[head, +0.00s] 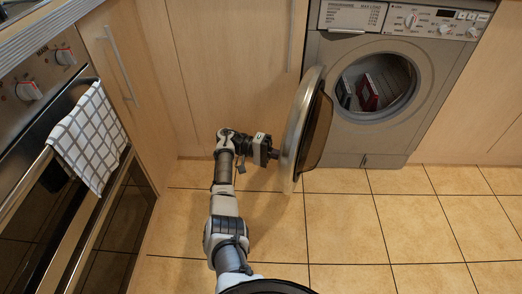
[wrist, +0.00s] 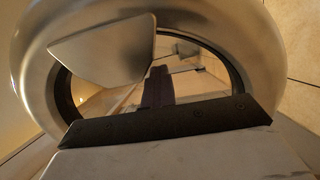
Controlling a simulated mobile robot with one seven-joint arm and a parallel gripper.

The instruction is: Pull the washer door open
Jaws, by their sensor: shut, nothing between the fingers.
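The washer (head: 345,105) stands against the back, its round opening uncovered with red and dark items inside. Its door (head: 292,130) stands wide open, swung out to the left, roughly edge-on to the head camera. In the wrist view the door's silver ring (wrist: 235,45) and see-through porthole fill the picture, with a flat metal plate (wrist: 103,50), perhaps the handle, at upper left. My gripper (head: 276,154) is at the door's outer face, on its left side. It is shut with nothing held. I cannot tell whether its tips touch the door.
A cabinet front (head: 235,75) with a vertical bar handle is left of the washer, behind the door. An oven with a checked towel (head: 90,137) on its rail stands at the left. The tiled floor (head: 400,225) in front of the washer is clear.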

